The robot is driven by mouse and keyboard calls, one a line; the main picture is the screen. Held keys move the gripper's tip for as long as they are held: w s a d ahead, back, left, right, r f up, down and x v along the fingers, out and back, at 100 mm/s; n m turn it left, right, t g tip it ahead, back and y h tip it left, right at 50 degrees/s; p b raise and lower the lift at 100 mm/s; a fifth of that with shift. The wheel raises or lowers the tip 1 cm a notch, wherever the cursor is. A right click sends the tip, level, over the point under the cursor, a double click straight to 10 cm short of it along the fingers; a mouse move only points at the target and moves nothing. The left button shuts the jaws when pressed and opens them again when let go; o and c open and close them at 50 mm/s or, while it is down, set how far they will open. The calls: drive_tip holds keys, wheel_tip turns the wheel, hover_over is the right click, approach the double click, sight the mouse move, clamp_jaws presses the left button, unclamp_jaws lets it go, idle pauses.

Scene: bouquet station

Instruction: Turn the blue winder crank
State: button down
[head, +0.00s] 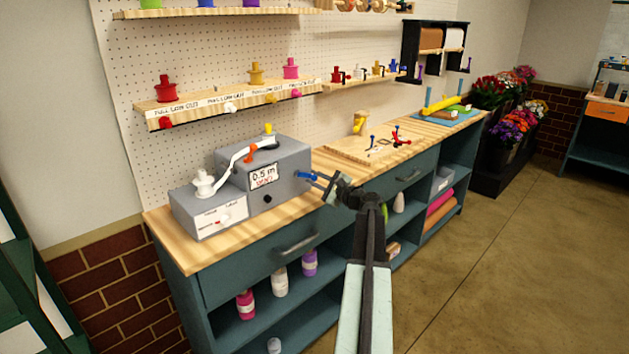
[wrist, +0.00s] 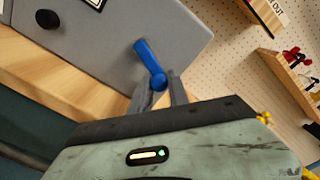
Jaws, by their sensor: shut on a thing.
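The grey winder box (head: 280,172) stands on the wooden bench top, with a display reading "0.5 m". The blue crank (head: 305,176) sticks out from its right side. In the wrist view the blue crank (wrist: 150,62) slants down to a rounded knob end. My gripper (head: 318,179) is at the crank's outer end, and its fingers also show in the wrist view (wrist: 160,92). The fingers are shut on the crank's knob end. Part of the grip is hidden by the knob and my wrist.
A wooden board (head: 345,150) with small tools lies right of the winder. A lower grey box with a white spool (head: 203,183) adjoins it on the left. A shelf with coloured spools (head: 235,100) hangs above. A black knob (wrist: 47,19) sits on the winder's face.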

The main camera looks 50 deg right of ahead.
drive_tip(key=shift+w+a+m, duration=0.1)
drive_tip(key=shift+m, duration=0.2)
drive_tip(key=c, duration=1.3)
unclamp_jaws()
drive_tip(key=shift+o, duration=0.2)
drive_tip(key=s, duration=0.7)
drive_tip(key=shift+s+a, duration=0.3)
drive_tip(key=shift+s, duration=0.1)
drive_tip(key=shift+f, duration=0.1)
